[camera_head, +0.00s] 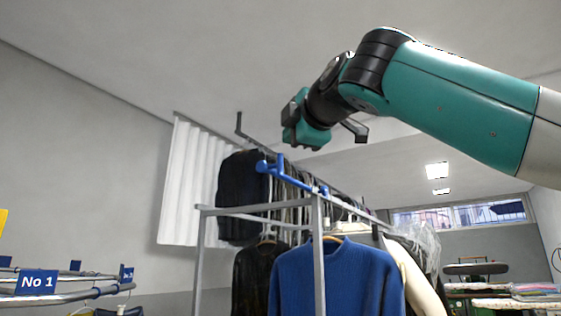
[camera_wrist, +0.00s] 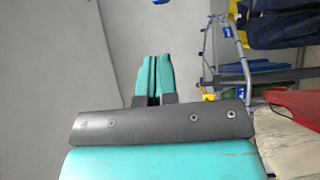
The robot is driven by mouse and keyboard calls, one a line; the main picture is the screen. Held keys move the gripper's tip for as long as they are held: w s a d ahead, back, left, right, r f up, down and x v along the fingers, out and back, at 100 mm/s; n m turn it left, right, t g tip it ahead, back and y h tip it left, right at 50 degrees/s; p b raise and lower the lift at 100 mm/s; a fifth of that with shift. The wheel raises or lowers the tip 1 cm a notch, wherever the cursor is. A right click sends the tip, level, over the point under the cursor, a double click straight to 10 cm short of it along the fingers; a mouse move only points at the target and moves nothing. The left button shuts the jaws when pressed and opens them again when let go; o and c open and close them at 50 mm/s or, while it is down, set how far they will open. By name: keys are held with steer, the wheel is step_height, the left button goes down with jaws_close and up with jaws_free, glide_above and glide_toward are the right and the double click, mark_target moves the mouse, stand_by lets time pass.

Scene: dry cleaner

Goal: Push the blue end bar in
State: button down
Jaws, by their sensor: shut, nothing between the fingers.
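The blue end bar (camera_head: 277,168) sticks out at the near upper end of the hanging rail in the head view, above the grey clothes rack frame (camera_head: 204,240). My gripper (camera_head: 305,140) is above the bar and slightly to its right in that view, with a visible gap between them. The wrist view shows its two teal fingers (camera_wrist: 154,78) side by side, shut and empty. A small blue piece shows at the top edge of the wrist view, but I cannot tell whether it is the bar.
A blue sweater (camera_head: 335,278) and dark garments (camera_head: 243,198) hang at the rack. A white curtain (camera_head: 190,185) is behind on the left. A round rail with a "No 1" sign (camera_head: 37,282) stands at the lower left. The space around my gripper looks clear.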

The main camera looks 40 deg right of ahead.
steer(key=p, duration=0.4)
glide_toward(281, 159)
steer(key=w+a, duration=0.2)
steer(key=w, duration=0.4)
steer(key=shift+w+d+f+p, duration=0.15)
steer(key=shift+d+f+p, duration=0.05)
steer(key=shift+d, duration=0.2)
steer(key=shift+w+d+f+p, duration=0.15)
steer(key=shift+w+d, duration=0.05)
steer(key=shift+d, duration=0.25)
steer(key=shift+w+d+f, duration=0.1)
steer(key=shift+w+d, duration=0.25)
steer(key=shift+d, duration=0.2)
steer(key=shift+w+f, duration=0.1)
